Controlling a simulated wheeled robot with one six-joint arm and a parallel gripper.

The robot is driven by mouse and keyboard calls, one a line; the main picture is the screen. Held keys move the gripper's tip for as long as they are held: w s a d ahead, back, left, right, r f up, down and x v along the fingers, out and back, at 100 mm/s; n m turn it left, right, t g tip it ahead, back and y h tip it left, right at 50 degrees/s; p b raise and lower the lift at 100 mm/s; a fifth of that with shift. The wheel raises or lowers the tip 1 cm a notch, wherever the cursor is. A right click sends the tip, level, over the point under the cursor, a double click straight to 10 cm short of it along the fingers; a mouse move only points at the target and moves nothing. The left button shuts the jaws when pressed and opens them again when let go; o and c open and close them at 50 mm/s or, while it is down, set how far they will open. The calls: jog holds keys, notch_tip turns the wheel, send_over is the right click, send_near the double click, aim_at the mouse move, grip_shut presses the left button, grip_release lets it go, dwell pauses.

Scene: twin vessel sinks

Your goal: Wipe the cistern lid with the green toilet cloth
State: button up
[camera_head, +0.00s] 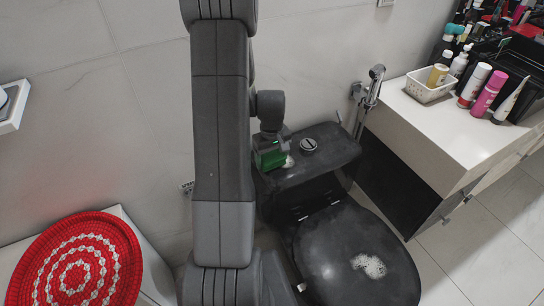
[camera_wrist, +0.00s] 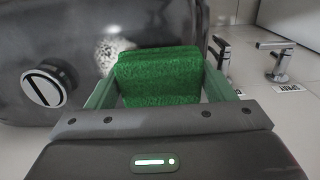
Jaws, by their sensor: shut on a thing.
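The green toilet cloth (camera_head: 271,155) is a folded pad. It also shows in the wrist view (camera_wrist: 160,77). My gripper (camera_wrist: 162,92) is shut on it, with one finger on each side. In the head view my gripper (camera_head: 270,146) is over the left part of the black cistern lid (camera_head: 328,148). The cloth is at the lid; I cannot tell whether it touches. A pale speckled patch (camera_wrist: 112,47) shows on the dark lid beside the cloth. A round chrome flush button (camera_head: 309,145) is set in the lid, left of the cloth in the wrist view. My arm hides the lid's left end.
The closed black toilet seat (camera_head: 355,255) has a pale speckled patch. A bidet sprayer (camera_head: 374,82) hangs right of the cistern. A white counter (camera_head: 440,125) holds bottles and a basket (camera_head: 430,90). A red round mat (camera_head: 75,262) lies at the left. Two chrome taps (camera_wrist: 275,62) show on the wall.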

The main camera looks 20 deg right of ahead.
aim_at(282, 154)
jog(key=shift+f, duration=0.3)
jog(key=shift+w+d+r, duration=0.1)
jog(key=shift+w+d, duration=0.05)
jog(key=shift+d, duration=0.75)
jog(key=shift+w+d, duration=0.1)
jog(key=shift+d, duration=0.8)
jog(key=shift+w+d, duration=0.15)
jog(key=shift+d, duration=0.75)
jog(key=shift+w+d, duration=0.1)
jog(key=shift+d, duration=0.8)
